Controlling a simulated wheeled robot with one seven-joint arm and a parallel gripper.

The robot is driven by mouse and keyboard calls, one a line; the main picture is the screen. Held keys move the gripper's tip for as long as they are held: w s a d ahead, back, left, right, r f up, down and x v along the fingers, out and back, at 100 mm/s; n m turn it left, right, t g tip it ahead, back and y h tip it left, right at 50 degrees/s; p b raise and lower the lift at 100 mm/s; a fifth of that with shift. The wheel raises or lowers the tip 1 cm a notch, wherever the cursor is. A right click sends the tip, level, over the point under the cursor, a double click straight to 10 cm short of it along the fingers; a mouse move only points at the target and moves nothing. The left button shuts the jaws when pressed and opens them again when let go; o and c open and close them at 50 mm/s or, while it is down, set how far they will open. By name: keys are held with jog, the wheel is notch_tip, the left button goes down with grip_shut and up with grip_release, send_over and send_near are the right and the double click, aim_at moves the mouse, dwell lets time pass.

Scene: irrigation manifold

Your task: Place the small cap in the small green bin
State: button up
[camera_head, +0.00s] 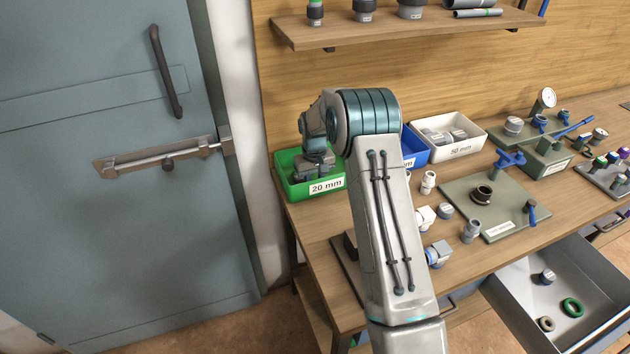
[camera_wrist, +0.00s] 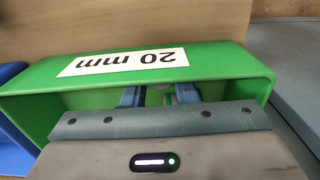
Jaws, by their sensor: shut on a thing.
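The small green bin (camera_head: 331,188), labelled 20 mm, stands at the left end of the bench. My gripper (camera_head: 314,172) points down into it, with its fingers below the rim. In the wrist view the green bin (camera_wrist: 222,66) fills the middle, and the fingers of my gripper (camera_wrist: 160,96) reach inside, a small gap apart, shut on the small cap. The cap is mostly hidden by the gripper body and the bin wall, and I cannot make out its shape. Most of the bin floor is hidden too.
A blue bin (camera_head: 414,158) and a white 50 mm bin (camera_head: 461,150) stand to the right. Loose fittings, a green plate (camera_head: 455,197) with a blue valve, and an open drawer (camera_head: 520,290) lie further right. A shelf (camera_head: 400,28) hangs above, and a door (camera_head: 110,230) is at left.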

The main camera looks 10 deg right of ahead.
jog(key=shift+f, duration=0.1)
jog(key=o, duration=0.9)
notch_tip(320, 180, up, 12)
jog(key=shift+r+b, duration=0.2)
jog(key=shift+b, duration=0.8)
